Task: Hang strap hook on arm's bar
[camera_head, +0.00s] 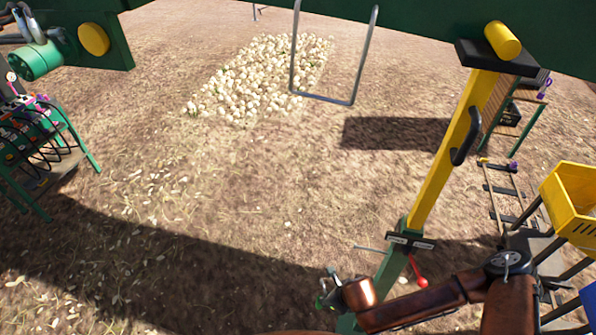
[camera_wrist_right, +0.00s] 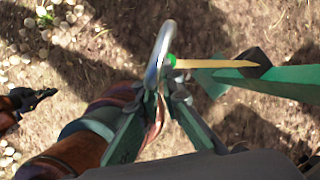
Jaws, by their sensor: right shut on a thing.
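My right gripper (camera_head: 328,295) is low in the middle of the head view, at the end of a copper-brown arm. In the right wrist view its fingers (camera_wrist_right: 163,92) are shut on a curved silver hook (camera_wrist_right: 163,45), which points up between them. A thin metal bar bent in a loop (camera_head: 322,99) hangs below the dark green beam (camera_head: 210,6) in the head view, well above and apart from my right gripper. My left gripper (camera_wrist_right: 35,98) shows small and dark at the left of the right wrist view; its jaws are unclear.
A yellow-and-green post (camera_head: 440,165) with a black handle stands right of my right gripper. A yellow crate (camera_head: 562,222) is at the far right. A green rack (camera_head: 75,130) with hoses stands left.

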